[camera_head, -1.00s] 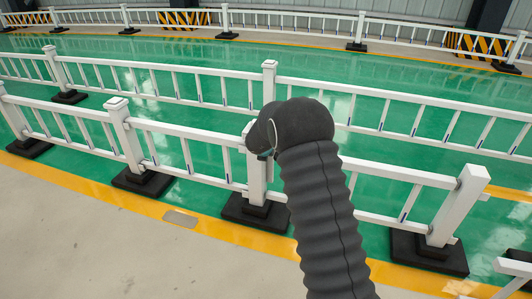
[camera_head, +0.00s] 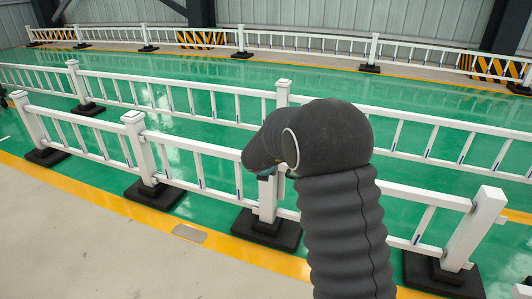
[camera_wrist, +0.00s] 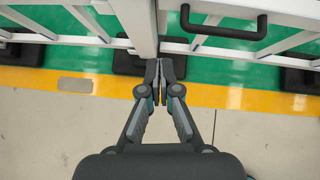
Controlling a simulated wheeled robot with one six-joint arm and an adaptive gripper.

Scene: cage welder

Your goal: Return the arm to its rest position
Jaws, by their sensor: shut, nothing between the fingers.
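My gripper (camera_wrist: 159,78) shows in the wrist view, shut, with its fingertips together and nothing between them. It points at the foot of a white fence post (camera_wrist: 135,22) and its black base (camera_wrist: 125,62); I cannot tell whether it touches them. In the head view my dark, ribbed arm (camera_head: 345,225) rises from the bottom edge and bends over to the left. The gripper's fingers are mostly hidden there behind the arm's end.
A white railing (camera_head: 210,148) on black bases runs across close in front, with more railings behind it. A black handle (camera_wrist: 225,32) is on the fence at the upper right of the wrist view. Bare grey floor (camera_head: 60,235) lies this side of the yellow line.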

